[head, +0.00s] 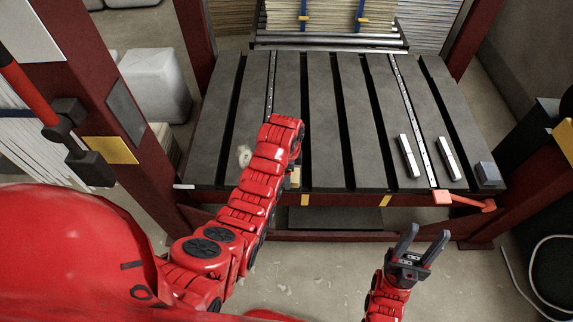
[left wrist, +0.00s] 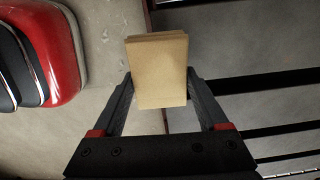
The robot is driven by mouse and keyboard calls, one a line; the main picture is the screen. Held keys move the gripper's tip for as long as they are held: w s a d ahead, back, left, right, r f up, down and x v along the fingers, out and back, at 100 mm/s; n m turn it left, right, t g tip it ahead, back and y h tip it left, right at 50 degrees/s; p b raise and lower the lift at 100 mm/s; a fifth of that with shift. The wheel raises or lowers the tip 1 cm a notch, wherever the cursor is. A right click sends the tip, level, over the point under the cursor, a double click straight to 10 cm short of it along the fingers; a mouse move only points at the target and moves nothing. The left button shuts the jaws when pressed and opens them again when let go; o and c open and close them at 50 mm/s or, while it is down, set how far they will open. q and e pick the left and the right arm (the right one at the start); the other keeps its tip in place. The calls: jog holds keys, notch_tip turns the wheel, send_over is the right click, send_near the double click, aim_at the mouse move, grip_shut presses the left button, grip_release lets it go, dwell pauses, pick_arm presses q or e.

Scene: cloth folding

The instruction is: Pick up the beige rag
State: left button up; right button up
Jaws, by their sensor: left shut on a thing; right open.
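The beige rag (left wrist: 158,70) is a neat folded rectangle in the left wrist view. It sits between the two fingertips of my left gripper (left wrist: 163,98), which is shut on it. In the head view only a small beige bit of the rag (head: 295,177) shows beside my left arm, near the front edge of the slatted table. My right gripper (head: 426,236) is open and empty, in front of the table at the lower right.
The dark slatted table (head: 320,100) fills the middle. Two pale bars (head: 408,156) (head: 447,158) and a grey block (head: 487,173) lie at its right. A small pale patch (head: 244,155) shows left of my arm. A red handle (head: 463,200) juts from the front edge. Red posts flank it.

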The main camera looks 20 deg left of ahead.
pick_arm(q)
jog(key=s+d+p, duration=0.3)
jog(key=s+d, duration=0.1)
jog(key=s, duration=0.5)
jog(key=shift+s+d+r, duration=0.15)
jog(key=shift+d+r, duration=0.15)
jog(key=shift+r, duration=0.15)
